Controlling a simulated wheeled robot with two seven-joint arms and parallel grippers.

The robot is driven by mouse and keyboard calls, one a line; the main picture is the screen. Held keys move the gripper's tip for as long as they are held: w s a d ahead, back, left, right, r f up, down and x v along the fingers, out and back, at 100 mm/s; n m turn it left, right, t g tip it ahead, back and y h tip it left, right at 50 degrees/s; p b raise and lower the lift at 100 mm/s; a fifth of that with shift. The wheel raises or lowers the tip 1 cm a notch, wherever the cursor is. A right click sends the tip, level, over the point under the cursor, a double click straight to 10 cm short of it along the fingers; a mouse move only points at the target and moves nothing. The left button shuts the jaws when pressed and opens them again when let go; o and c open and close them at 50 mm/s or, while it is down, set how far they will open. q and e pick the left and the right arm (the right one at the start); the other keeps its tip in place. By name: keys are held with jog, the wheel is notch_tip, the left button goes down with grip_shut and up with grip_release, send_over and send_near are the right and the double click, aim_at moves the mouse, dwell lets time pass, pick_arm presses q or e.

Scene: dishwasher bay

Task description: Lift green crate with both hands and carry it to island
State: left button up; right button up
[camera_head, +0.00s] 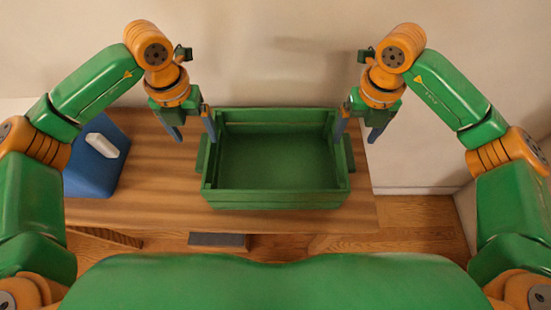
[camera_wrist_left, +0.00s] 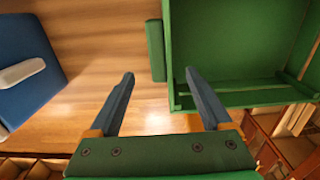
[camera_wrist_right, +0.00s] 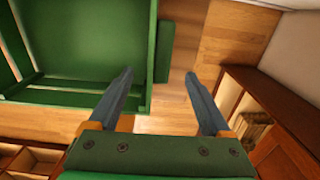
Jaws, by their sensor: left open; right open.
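The green crate (camera_head: 275,199) is an open, empty slatted box on the wooden table, with a handle block on each short side. Its left handle (camera_wrist_left: 156,50) shows in the left wrist view and its right handle (camera_wrist_right: 164,52) in the right wrist view. My left gripper (camera_head: 194,138) is open above the crate's left side; its fingers point down, and in the left wrist view (camera_wrist_left: 160,77) the handle lies between and beyond the fingertips. My right gripper (camera_head: 356,138) is open above the right side; the right wrist view (camera_wrist_right: 160,74) shows the right handle likewise between its fingertips. Neither gripper holds anything.
A blue box (camera_head: 95,165) with a white piece (camera_head: 102,145) on it stands at the table's left end. The wooden table (camera_head: 160,180) has bare room between it and the crate. A wall rises behind. Brown shelving (camera_wrist_right: 285,130) stands below at the right.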

aim_at(205, 150)
pick_arm(q)
jog(key=f, duration=0.3)
jog(key=w+f, duration=0.1)
jog(key=f, duration=0.1)
jog(key=shift+f, duration=0.4)
pick_arm(e)
jog(key=f, duration=0.2)
jog(key=w+f, duration=0.1)
jog(key=f, duration=0.2)
jog(key=shift+f, duration=0.35)
pick_arm(q)
jog(key=shift+s+f, duration=0.2)
jog(key=shift+f, duration=0.25)
pick_arm(e)
jog(key=shift+s+f, duration=0.15)
jog(key=shift+f, duration=0.35)
pick_arm(q)
jog(key=shift+w, duration=0.15)
grip_shut()
pick_arm(e)
grip_shut()
